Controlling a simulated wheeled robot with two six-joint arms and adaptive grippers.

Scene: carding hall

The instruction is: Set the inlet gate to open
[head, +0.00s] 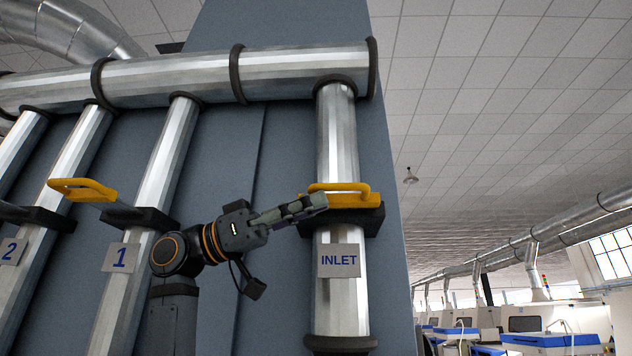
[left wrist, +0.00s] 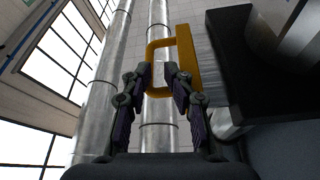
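The inlet gate's yellow handle (head: 345,187) sits at its black housing (head: 345,222) on the right vertical pipe, above a plate (head: 339,260) marked INLET. My left gripper (head: 312,202) reaches in from the left, with its fingertips at the left end of the yellow part. In the left wrist view the looped yellow handle (left wrist: 185,58) lies just beyond the fingertips (left wrist: 158,74). The fingers are apart, with a visible gap between them. One finger overlaps the loop's outer bar in the picture; I cannot tell whether it touches. My right gripper is not in view.
Gate 1's yellow handle (head: 84,189) sticks out to the left of its black housing (head: 135,216). Plates marked 1 (head: 121,257) and 2 (head: 11,252) hang on neighbouring pipes. A thick horizontal duct (head: 305,72) runs above. Blue-and-white machines (head: 548,338) stand far right.

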